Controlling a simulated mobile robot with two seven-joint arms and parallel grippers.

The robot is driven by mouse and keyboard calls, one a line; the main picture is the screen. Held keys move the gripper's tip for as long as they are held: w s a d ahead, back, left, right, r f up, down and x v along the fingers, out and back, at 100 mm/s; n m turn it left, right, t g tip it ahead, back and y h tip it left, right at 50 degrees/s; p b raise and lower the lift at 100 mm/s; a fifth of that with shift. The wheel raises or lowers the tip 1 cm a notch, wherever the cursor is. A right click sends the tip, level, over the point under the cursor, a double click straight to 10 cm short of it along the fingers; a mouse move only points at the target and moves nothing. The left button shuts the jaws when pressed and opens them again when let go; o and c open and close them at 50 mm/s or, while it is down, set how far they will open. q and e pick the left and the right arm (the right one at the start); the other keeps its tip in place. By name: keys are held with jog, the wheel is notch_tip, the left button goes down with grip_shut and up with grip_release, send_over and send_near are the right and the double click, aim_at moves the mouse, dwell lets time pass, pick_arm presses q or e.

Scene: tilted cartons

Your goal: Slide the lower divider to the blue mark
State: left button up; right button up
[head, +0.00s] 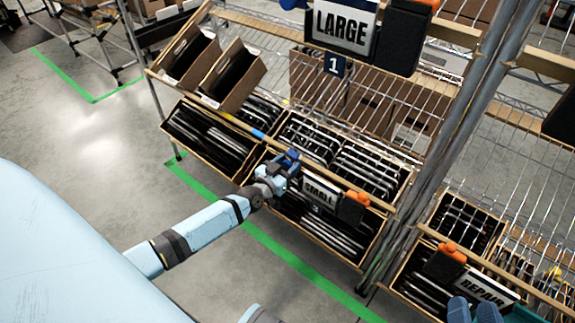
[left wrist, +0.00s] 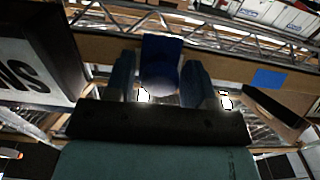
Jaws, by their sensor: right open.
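The lower divider (head: 291,155) is a small blue piece on the front rail of the lower shelf, behind the SMALL sign. In the left wrist view the blue divider (left wrist: 162,62) stands between the two fingers of my left gripper (left wrist: 160,80), which close on its sides. My left gripper also shows in the head view (head: 284,163), at the rail. The blue mark (head: 258,134) is on the same rail, left of the divider; the left wrist view shows the mark (left wrist: 268,79) to the right, apart from the divider. My right gripper (head: 474,312) is open at the bottom right, empty.
The SMALL sign (head: 319,192) with an orange clip hangs right of my left gripper. Tilted cartons (head: 208,138) of dark items fill the lower shelf. A LARGE sign (head: 345,28) hangs above. A metal post (head: 440,150) stands right.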

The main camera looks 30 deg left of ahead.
aim_at(259, 137)
pick_arm(q)
grip_shut()
jog(key=shift+a, duration=0.3)
jog(key=w+a+b, duration=0.1)
jog(key=a+b, duration=0.3)
jog(key=a, duration=1)
jog(key=shift+a, duration=0.2)
pick_arm(e)
jog(key=shift+a+r+t+y, duration=0.4)
jog(key=shift+a+r+y, duration=0.2)
jog(key=shift+a+y, duration=0.3)
pick_arm(q)
jog(key=shift+w, duration=0.1)
jog(key=shift+o, duration=1.5)
grip_release()
